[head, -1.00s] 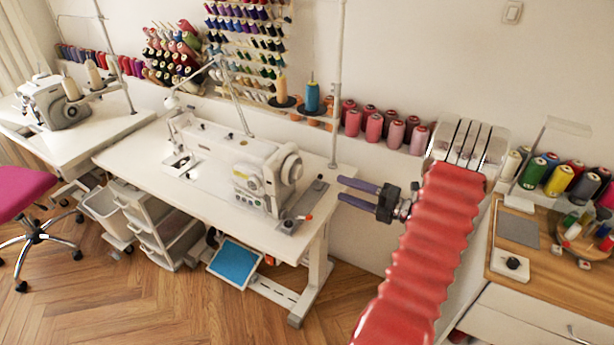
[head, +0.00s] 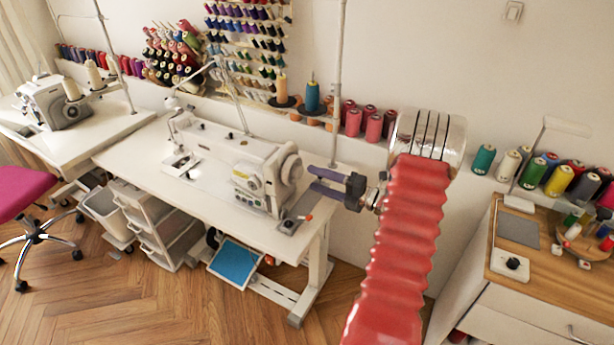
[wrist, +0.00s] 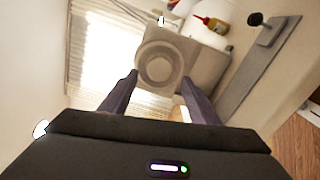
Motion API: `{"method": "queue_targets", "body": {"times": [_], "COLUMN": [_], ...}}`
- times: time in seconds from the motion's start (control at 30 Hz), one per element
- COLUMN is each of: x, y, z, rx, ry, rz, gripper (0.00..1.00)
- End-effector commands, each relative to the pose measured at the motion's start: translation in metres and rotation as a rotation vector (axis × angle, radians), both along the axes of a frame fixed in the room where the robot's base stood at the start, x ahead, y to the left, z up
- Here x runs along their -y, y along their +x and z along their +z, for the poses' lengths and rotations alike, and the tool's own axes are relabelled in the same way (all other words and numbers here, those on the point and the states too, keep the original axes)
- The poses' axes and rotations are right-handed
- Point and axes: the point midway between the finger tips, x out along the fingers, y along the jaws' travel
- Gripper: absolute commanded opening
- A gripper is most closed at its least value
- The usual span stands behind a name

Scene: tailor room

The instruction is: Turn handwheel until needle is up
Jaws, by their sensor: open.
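The white sewing machine (head: 232,152) stands on its white table in the head view. Its round handwheel (head: 291,168) is at the machine's right end. The handwheel also shows in the wrist view (wrist: 159,68), face on, a little beyond my fingertips and between their lines. My gripper (head: 312,181) is open and empty, its two dark purple fingers pointing left at the handwheel with a small gap. In the wrist view my gripper (wrist: 157,92) has its fingers spread below the wheel. The needle area (head: 182,165) is at the machine's left end; the needle is too small to make out.
A thread stand pole (head: 338,80) rises behind my gripper. A wooden-topped cabinet (head: 540,250) stands to the right. Thread spools (head: 374,127) line the back ledge.

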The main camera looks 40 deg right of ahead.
Motion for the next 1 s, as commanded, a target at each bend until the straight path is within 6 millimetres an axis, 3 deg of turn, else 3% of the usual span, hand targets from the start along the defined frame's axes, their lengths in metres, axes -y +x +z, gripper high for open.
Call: {"method": "queue_targets", "body": {"times": [0.3, 0.67, 1.0], "x": [-0.014, -0.014, -0.015], "y": [0.037, 0.041, 0.040], "z": [0.000, 0.000, 0.000], "rx": [0.000, -0.001, 0.000], "ry": [0.000, 0.000, 0.000], "rz": [0.002, 0.000, 0.000], "gripper": [0.56, 0.56, 0.33]}}
